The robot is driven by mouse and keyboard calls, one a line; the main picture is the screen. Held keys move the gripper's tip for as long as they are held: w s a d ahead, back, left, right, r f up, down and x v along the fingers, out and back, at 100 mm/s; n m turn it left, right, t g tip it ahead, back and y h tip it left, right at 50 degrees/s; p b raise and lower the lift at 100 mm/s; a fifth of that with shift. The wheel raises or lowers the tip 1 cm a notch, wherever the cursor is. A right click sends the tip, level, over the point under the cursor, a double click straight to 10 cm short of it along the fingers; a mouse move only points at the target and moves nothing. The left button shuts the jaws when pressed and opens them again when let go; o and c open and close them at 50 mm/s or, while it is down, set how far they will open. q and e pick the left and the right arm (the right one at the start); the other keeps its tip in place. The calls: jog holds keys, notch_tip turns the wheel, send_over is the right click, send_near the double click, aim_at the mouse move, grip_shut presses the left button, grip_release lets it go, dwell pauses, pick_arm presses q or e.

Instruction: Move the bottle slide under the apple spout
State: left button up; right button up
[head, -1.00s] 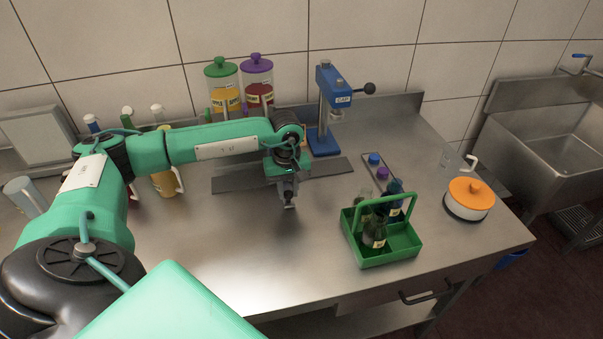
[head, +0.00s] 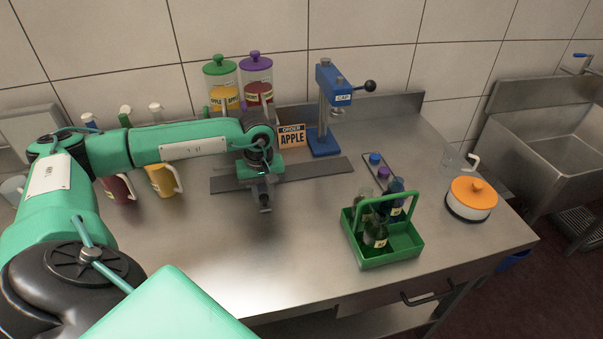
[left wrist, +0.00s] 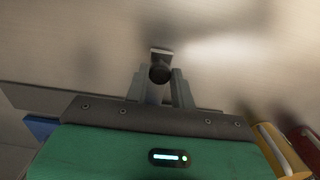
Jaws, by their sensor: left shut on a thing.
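My left gripper (head: 264,207) is over the counter in front of the dark slide rail (head: 315,170). In the left wrist view its fingers (left wrist: 160,90) are shut on a dark round knob (left wrist: 160,74) with a pale piece beside it, apparently the bottle slide's handle. The rest of the slide is hidden by my gripper and forearm. The apple dispenser (head: 222,80) has a green lid and yellow contents and stands at the back, left of my gripper. Its spout is hidden behind my forearm. My right gripper is not in view.
A purple-lidded dispenser (head: 257,78) with red contents stands beside the apple one. An order sign reading APPLE (head: 291,137) and a blue cap press (head: 325,110) are to the right. A green bottle carrier (head: 390,256) stands at front right. Jugs (head: 163,180) stand at left.

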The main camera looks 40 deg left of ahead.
pick_arm(q)
jog(key=shift+s+a+b, duration=0.8)
jog(key=shift+s+a, duration=0.95)
jog(key=shift+s, duration=0.3)
jog(key=shift+s+a, duration=0.1)
jog(key=shift+s+a+f, duration=0.1)
jog(key=shift+s+a, duration=0.15)
jog(key=shift+b, duration=0.3)
jog(key=o, duration=0.9)
